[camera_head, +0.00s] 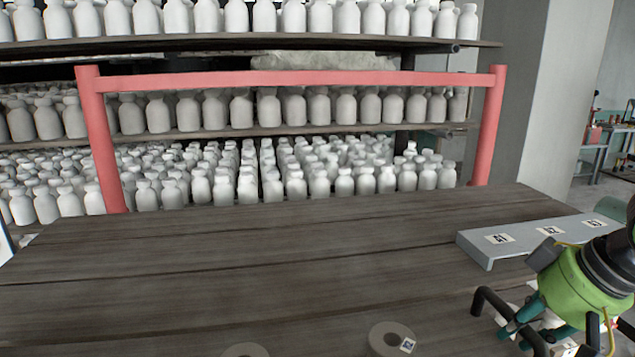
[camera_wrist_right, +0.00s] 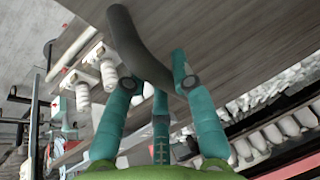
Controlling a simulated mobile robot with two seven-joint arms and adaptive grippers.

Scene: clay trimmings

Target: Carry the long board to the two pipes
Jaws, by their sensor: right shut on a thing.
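A long grey board-like piece (camera_head: 525,238) with printed tags lies on the right of the table; I cannot tell whether it is the long board. My right gripper (camera_head: 522,322), green with teal fingers, is at the lower right, in front of the grey piece. In the right wrist view its fingers (camera_wrist_right: 160,95) are shut on a dark curved bar (camera_wrist_right: 130,42). This bar also shows beside the gripper in the head view (camera_head: 492,303). My left gripper is out of view.
The dark plank table (camera_head: 200,270) is clear in its middle and left. Behind it stands a red frame (camera_head: 290,78) with two posts, before shelves of many white bottles (camera_head: 350,105). A grey pillar (camera_head: 560,95) rises at the right.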

